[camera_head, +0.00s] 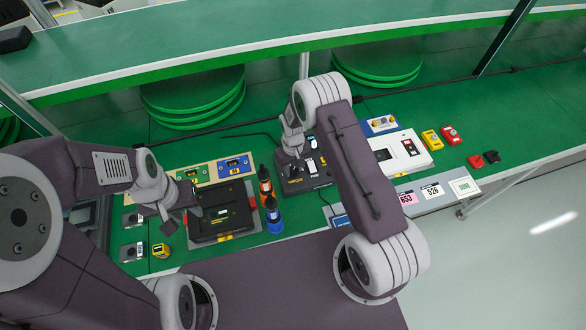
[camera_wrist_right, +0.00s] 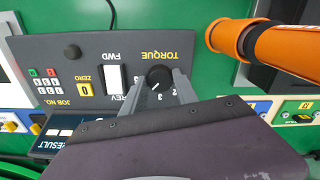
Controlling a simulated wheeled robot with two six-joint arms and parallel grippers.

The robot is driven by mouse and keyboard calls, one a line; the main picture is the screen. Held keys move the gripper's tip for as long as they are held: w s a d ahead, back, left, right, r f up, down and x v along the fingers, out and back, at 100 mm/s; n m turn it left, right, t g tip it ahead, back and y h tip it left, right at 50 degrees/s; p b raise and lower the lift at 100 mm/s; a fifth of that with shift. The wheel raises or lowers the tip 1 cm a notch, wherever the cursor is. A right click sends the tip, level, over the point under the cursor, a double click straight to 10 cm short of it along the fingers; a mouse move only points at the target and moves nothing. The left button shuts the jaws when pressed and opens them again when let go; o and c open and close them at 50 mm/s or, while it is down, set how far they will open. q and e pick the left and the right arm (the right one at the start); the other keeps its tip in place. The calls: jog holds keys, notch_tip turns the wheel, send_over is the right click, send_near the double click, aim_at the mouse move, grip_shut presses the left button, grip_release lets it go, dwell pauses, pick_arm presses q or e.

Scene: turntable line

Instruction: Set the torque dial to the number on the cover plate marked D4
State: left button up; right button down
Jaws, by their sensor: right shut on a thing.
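The torque dial (camera_wrist_right: 159,75) is a round black knob under the upside-down yellow word TORQUE on the dark controller panel (camera_wrist_right: 60,55). Its white pointer line aims down and left in the right wrist view; parts of the number scale are hidden by the fingers. My right gripper (camera_wrist_right: 163,86) is shut on the dial, one finger on each side. In the head view this gripper (camera_head: 293,155) is over the controller (camera_head: 318,182). My left gripper (camera_head: 182,208) is beside the black case (camera_head: 222,212); its jaw gap is unclear. I cannot read a D4 mark on any plate.
Panels with blue inserts (camera_head: 234,167) lie behind the case. A white box (camera_head: 400,150) and number cards (camera_head: 432,191) are to the right.

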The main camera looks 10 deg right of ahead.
aim_at(293, 170)
dwell(0.3)
jog(key=c, duration=0.9)
grip_release()
jog(key=shift+c, duration=0.2)
notch_tip(293, 170, up, 9)
jog(key=b, duration=0.1)
jog(key=shift+b, duration=0.35)
